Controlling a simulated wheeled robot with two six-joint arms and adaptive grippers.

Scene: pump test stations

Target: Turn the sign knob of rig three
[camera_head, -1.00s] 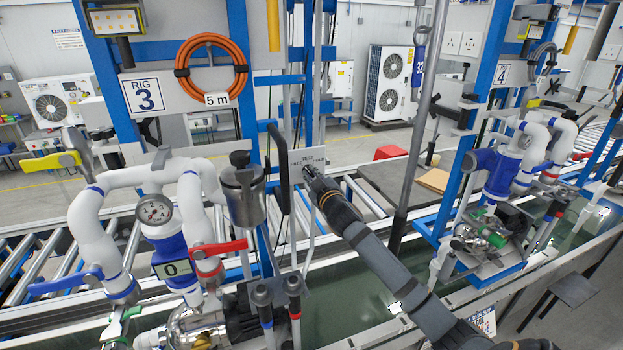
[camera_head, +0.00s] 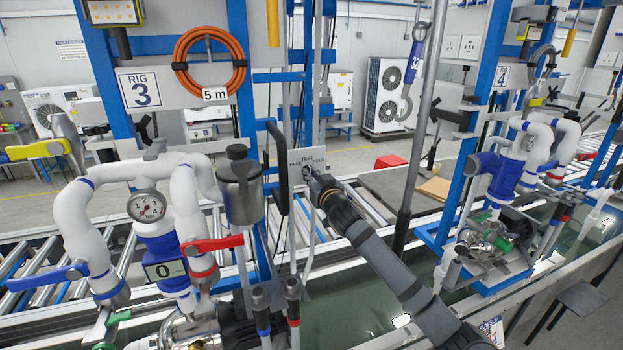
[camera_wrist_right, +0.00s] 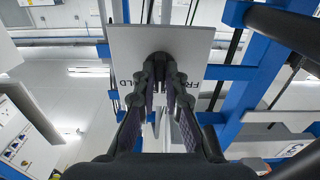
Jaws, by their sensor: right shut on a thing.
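The sign plate of rig three (camera_head: 318,158) is a small pale panel lettered FREE, TEST and HOLD, on the frame right of the grey canister. My right gripper (camera_head: 309,174) reaches it from the lower right and is shut on the dark sign knob at its front. The fingers cover most of the knob in the head view. In the right wrist view, the knob (camera_wrist_right: 160,62) sits between the two fingertips (camera_wrist_right: 160,78), in front of the plate (camera_wrist_right: 198,42). The knob's pointing direction is hidden. My left gripper is not in view.
The rig 3 label (camera_head: 140,90) and an orange hose coil (camera_head: 240,62) hang above. White pipes, a pressure gauge (camera_head: 147,206) and a red lever (camera_head: 212,244) stand left of my arm. A grey pole (camera_head: 408,190) rises close to its right.

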